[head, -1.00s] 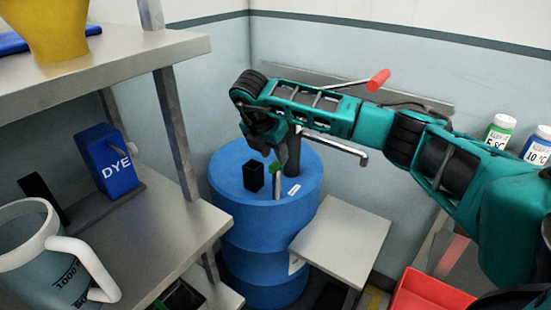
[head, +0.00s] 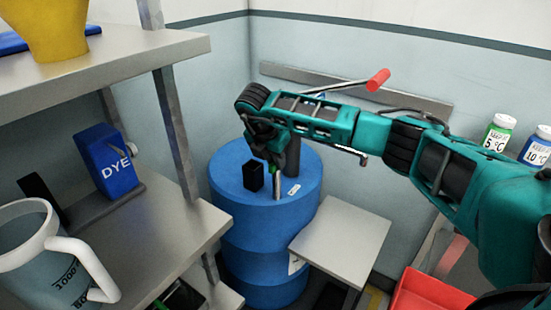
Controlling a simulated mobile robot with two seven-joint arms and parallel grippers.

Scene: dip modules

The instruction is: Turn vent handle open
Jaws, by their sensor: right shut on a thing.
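The blue drum (head: 228,180) stands on the floor behind a shelf. On its top is a short silver vent post (head: 277,187), with a small green handle at its upper end. My right gripper (head: 271,158) is over the drum top, pointing down, and is shut on the green vent handle. The handle is mostly hidden by the fingers, so how far it is turned cannot be told. My left gripper is not in view.
A black open box (head: 253,176) and a dark pump column (head: 293,157) stand on the drum beside the vent. A grey side table (head: 342,240) stands right of the drum; shelves are at left.

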